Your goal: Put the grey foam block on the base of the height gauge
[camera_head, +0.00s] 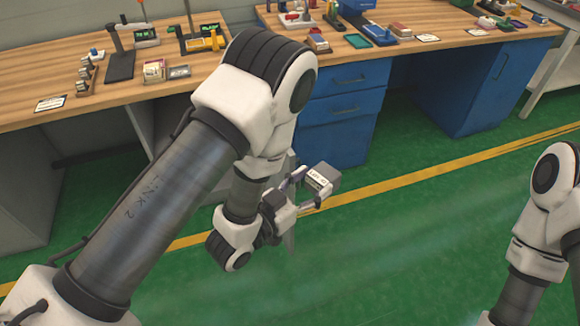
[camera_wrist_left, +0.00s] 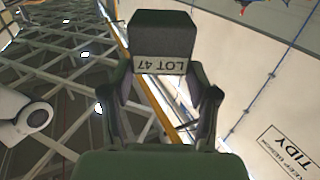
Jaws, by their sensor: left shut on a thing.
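The grey foam block (camera_head: 323,176) carries a white label; in the left wrist view the block (camera_wrist_left: 162,36) reads "LOT 47". My left gripper (camera_head: 309,187) is shut on it and holds it in the air above the green floor, in front of the benches. In the left wrist view one finger of the gripper (camera_wrist_left: 160,84) is on each side of the block. On the left bench stands a device with a dark flat base (camera_head: 121,67) and an upright post, which looks like the height gauge. A similar post device (camera_head: 190,40) stands to its right. My right gripper is outside the view.
The wooden left bench (camera_head: 30,75) also bears a rack of small blocks (camera_head: 87,75), small boxes (camera_head: 154,70) and a yellow tool (camera_head: 205,43). The right bench, with blue drawers (camera_head: 345,108), holds a green tray (camera_head: 357,41). The floor in front is open.

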